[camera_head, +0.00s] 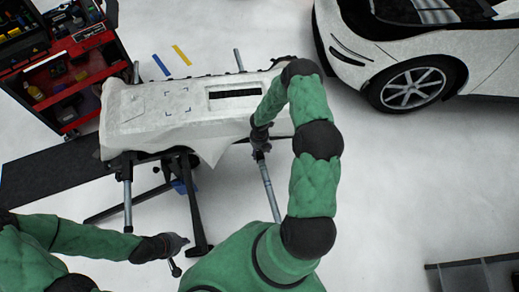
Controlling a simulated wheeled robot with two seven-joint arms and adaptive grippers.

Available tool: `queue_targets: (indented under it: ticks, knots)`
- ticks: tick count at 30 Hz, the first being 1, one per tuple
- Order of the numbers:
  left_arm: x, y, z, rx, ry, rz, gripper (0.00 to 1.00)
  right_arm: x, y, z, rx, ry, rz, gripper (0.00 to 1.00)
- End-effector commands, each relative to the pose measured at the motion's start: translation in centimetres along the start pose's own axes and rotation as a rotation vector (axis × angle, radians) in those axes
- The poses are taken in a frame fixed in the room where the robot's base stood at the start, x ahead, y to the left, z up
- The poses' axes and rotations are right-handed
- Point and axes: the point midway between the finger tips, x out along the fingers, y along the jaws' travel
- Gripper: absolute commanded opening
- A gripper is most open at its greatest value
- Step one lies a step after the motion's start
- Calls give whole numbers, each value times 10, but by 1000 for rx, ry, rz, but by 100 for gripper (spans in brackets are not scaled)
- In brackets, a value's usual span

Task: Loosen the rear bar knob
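A stand holds a panel (170,105) draped in white wrap. Grey bars stick out from it: a front left bar (127,205), a front right bar (268,185), a back left bar (136,72) and a back right bar (239,59). My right gripper (260,140) is at the upper end of the front right bar, by a dark fitting there; whether it is closed on it cannot be told. My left gripper (178,243) is low at the front, left of the stand's black leg, apart from the panel. Its fingers are too small to read. I cannot make out which knob is the rear bar knob.
A red tool cabinet (75,68) stands at the upper left. A white car (440,60) is at the upper right. A blue strip (161,65) and a yellow strip (181,54) lie behind the panel. The floor on the right is clear up to a dark grey object (475,275).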

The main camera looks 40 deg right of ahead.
Motion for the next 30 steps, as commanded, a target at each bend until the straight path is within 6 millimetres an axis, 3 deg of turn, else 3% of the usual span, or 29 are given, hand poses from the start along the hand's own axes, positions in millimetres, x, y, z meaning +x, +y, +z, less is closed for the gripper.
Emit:
queue_targets:
  ticks: [11,24,30]
  knots:
    - [0,0,0,0,0,0,0,-9,0,1,2,-2,0,70]
    - [0,0,0,0,0,0,0,-89,0,1,1,-4,1,70]
    - [0,0,0,0,0,0,0,-113,0,0,1,-1,0,70]
